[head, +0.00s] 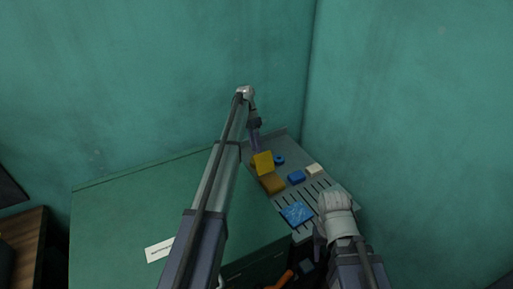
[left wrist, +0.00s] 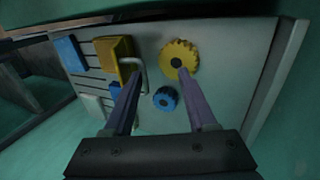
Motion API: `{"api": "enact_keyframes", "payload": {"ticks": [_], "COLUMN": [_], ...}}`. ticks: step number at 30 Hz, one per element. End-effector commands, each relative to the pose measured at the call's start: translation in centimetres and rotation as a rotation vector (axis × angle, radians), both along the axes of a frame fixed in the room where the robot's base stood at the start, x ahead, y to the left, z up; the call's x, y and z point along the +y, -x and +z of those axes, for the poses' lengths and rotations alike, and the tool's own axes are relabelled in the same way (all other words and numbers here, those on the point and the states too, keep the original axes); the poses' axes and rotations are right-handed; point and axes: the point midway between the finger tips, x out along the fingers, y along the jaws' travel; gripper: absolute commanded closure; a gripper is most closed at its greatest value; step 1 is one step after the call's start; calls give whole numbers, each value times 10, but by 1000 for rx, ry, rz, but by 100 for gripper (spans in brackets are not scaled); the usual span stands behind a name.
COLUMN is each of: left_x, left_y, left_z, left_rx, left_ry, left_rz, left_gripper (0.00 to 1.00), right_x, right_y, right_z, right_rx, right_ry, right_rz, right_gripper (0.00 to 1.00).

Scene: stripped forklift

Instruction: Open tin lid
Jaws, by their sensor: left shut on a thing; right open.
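My left gripper (head: 256,147) reaches down beside the lid.
A yellow toothed wheel (left wrist: 180,47) and a blue round knob (left wrist: 165,98) lie close to my left fingers. Blue blocks (head: 296,177), a cream block (head: 314,169) and a flat blue piece (head: 297,214) lie on the panel (head: 287,146). Green walls stand behind and right.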

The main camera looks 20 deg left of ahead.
Motion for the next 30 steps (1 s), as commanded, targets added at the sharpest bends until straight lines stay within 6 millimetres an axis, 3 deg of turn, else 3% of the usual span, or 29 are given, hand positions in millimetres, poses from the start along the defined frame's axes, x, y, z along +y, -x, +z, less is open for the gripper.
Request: {"api": "enact_keyframes", "payload": {"ticks": [3,12,30], "left_x": [9,17,17], "left_y": [-8,-16,-16], "left_z": [21,55,56], "left_rx": [-5,-3,-2], "left_ry": [-5,-2,-1], "left_rz": [7,4,1], "left_gripper": [62,62,62], "right_x": [0,0,0], "right_y": [0,0,0], "right_z": [22,56,57], "right_rx": [0,0,0], "right_ry": [0,0,0], "right_rz": [0,2,2], "right_gripper": [50,50,50]}}
